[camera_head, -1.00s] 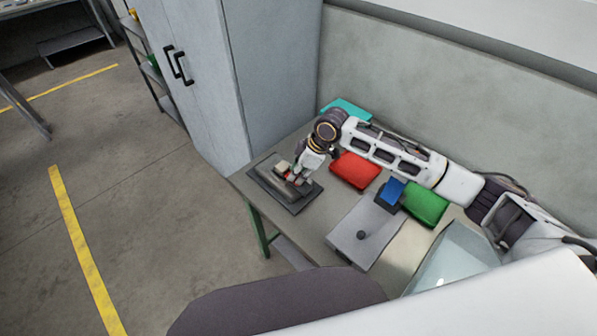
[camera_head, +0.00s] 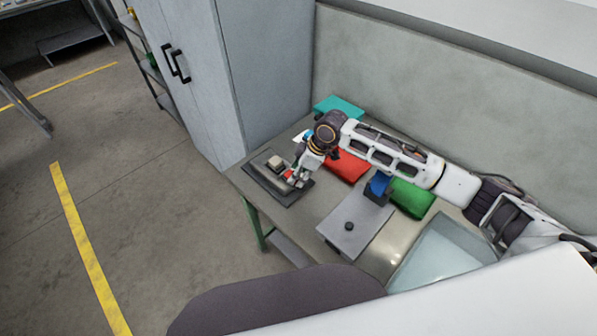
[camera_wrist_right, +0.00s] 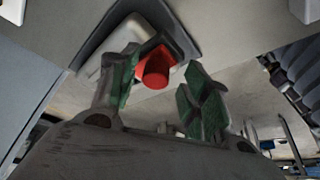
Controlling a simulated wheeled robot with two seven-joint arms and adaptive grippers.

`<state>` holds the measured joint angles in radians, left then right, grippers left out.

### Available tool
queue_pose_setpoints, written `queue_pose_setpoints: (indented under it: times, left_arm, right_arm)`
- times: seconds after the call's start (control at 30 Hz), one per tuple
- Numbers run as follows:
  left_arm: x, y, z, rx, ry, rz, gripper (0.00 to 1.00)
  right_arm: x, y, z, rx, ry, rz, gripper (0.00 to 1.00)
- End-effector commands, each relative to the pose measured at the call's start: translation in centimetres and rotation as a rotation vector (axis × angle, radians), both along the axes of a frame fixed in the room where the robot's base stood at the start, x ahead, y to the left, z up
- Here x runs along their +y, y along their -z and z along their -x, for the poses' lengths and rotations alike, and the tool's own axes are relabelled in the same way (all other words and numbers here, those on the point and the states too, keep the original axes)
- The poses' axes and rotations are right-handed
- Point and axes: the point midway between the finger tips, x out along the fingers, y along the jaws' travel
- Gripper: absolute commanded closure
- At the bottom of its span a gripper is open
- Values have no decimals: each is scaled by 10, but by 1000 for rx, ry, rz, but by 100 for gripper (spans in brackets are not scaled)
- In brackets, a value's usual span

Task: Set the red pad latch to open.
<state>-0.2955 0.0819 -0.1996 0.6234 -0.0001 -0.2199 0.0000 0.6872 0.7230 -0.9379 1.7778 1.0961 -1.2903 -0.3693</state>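The red pad latch (camera_head: 289,174) sits on a dark grey fixture (camera_head: 287,201) at the table's left end. In the right wrist view the red latch (camera_wrist_right: 155,70) shows as a short red knob on a red base. My right gripper (camera_head: 294,182) is over the fixture at the latch. In its wrist view the right gripper (camera_wrist_right: 158,85) has its two green-padded fingers apart, with the red knob between and just beyond them. I cannot tell whether a finger touches it. My left gripper is not in view.
A beige block (camera_head: 275,161) sits on the fixture beside the latch. Red (camera_head: 347,168), green (camera_head: 411,198) and teal (camera_head: 339,106) items lie on the table. A grey plate with a black knob (camera_head: 349,226) lies nearer the front. A grey cabinet (camera_head: 265,80) stands at the left.

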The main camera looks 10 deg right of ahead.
Motion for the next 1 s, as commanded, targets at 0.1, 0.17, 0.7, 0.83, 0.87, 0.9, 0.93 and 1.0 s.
queue_pose_setpoints:
  times: [0.1, 0.17, 0.7, 0.83, 0.87, 0.9, 0.93, 1.0]
  left_arm:
    - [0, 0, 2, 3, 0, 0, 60]
    - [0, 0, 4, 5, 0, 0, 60]
    - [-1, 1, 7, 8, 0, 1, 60]
    - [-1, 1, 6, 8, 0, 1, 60]
    - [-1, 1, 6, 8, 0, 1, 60]
    - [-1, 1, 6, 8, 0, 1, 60]
    - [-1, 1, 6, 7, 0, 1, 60]
    - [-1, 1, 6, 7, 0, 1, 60]
  right_arm:
    - [0, -1, -1, -2, 0, -1, 52]
    - [0, -1, -1, -2, 1, -1, 52]
    - [-12, -33, 4, -6, 1, -2, 52]
    - [-19, -50, 7, -5, 1, -1, 52]
    - [-21, -54, 8, -5, 1, -1, 52]
    - [-23, -60, 8, -5, 2, -1, 52]
    - [-25, -64, 9, -5, 2, -1, 52]
    - [-28, -74, 11, -5, 2, -1, 52]
